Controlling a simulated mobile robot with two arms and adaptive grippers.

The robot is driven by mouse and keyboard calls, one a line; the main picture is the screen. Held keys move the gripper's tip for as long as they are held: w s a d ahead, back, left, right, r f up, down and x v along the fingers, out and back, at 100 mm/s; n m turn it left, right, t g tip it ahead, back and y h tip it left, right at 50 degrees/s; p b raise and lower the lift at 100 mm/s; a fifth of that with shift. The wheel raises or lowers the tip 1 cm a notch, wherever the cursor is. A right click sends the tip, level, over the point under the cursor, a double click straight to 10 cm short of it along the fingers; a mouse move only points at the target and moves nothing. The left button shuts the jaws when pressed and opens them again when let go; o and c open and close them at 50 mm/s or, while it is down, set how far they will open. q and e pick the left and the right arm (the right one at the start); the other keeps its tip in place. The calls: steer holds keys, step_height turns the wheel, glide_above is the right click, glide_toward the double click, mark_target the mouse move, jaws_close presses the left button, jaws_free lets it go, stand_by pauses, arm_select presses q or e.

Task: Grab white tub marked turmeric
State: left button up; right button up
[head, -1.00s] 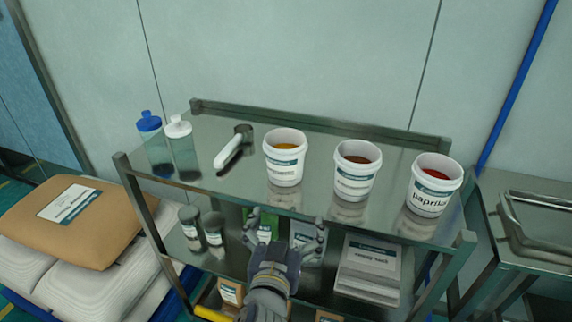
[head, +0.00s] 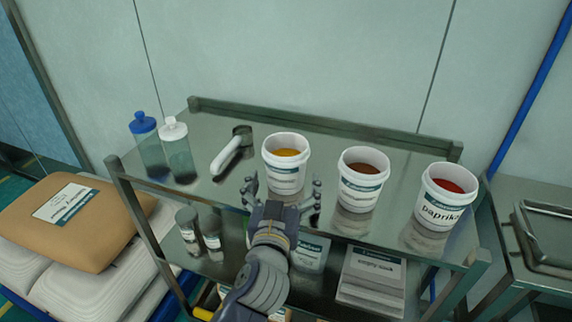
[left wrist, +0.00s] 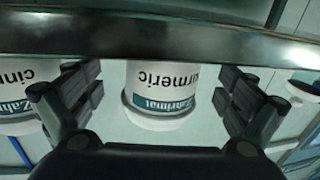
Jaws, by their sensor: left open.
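The white tub marked turmeric (head: 286,170), with yellow-orange powder inside, stands upright on the steel top shelf. In the left wrist view the tub (left wrist: 158,88) appears upside down, with part of its name readable, between my finger pads. My left gripper (head: 282,190) is open and empty, in front of the tub at the shelf's front edge. The open fingers (left wrist: 160,95) lie on either side of it in the wrist picture; I cannot tell how far off it is. My right gripper is not in view.
A white tub with brown powder (head: 362,185) and the paprika tub (head: 443,205) stand to the right. A scoop (head: 230,155), a white-capped bottle (head: 176,155) and a blue-capped bottle (head: 147,150) are to the left. The shelf's front rail (left wrist: 200,45) crosses the wrist view.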

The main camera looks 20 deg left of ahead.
mark_target(285, 155)
arm_select(q)
steer(key=shift+w+a, duration=0.1)
steer(key=shift+w, duration=0.3)
steer(key=w, duration=0.3)
steer(key=shift+w+a, duration=0.2)
steer(key=shift+a, duration=0.2)
steer(key=shift+w+a, duration=0.1)
steer(key=shift+w, duration=0.25)
steer(key=shift+w+f, duration=0.1)
steer(key=shift+w, duration=0.05)
steer(key=c, duration=1.2)
steer(key=shift+c, duration=0.7)
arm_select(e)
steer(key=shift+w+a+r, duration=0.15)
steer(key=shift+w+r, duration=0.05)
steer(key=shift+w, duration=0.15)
